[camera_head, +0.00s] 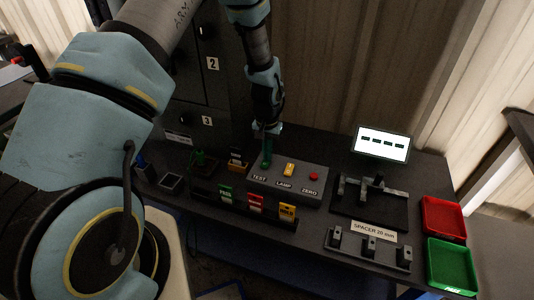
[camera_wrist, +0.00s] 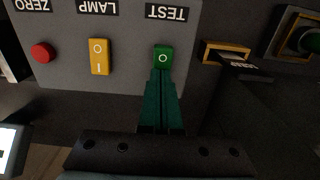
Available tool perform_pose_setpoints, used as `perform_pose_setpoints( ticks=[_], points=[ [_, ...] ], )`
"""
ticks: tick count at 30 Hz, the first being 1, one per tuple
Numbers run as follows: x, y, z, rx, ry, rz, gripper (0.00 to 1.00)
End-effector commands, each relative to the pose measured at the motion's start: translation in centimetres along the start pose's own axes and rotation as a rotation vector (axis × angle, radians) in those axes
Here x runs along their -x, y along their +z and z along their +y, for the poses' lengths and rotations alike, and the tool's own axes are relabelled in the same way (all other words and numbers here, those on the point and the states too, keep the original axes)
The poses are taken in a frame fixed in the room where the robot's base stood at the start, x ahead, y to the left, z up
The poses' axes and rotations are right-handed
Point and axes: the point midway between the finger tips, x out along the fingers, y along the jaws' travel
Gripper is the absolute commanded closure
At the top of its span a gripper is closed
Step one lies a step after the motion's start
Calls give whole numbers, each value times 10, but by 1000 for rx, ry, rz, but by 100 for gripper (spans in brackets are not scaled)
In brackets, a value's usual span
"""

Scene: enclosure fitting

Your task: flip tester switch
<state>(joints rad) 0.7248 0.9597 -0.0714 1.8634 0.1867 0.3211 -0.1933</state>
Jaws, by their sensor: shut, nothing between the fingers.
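The tester is a grey box (camera_head: 259,189) on the bench with a green TEST switch, a yellow LAMP switch (camera_head: 289,170) and a red ZERO button (camera_head: 314,176). In the wrist view the green TEST switch (camera_wrist: 163,57) shows an "O" mark; its lower part is hidden behind my fingertips. My gripper (camera_wrist: 160,75) is shut and empty, its green fingers at the TEST switch. Whether they touch it I cannot tell. In the head view my gripper (camera_head: 267,155) points down over the TEST switch, covering most of it. The yellow switch (camera_wrist: 99,56) shows "O" and "I" in the wrist view.
A display (camera_head: 381,145) with dashes stands behind on the right. A black fixture (camera_head: 369,200) and a "SPACER 20 mm" rack (camera_head: 368,250) lie right of the tester. Red (camera_head: 444,216) and green (camera_head: 451,266) trays sit at the right edge. Coloured cards stand in front of the tester.

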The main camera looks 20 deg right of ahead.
Motion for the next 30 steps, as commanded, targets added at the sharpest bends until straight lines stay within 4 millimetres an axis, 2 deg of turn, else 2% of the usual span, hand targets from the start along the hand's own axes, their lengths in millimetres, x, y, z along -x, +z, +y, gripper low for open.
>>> perform_pose_setpoints(
  ticks=[11,23,26,30],
  points=[
    [1,18,0,-1,-1,-10,100],
    [4,17,0,0,0,-5,100],
    [13,16,0,-1,0,-4,100],
    [38,14,-1,-1,0,-4,100]
  ],
)
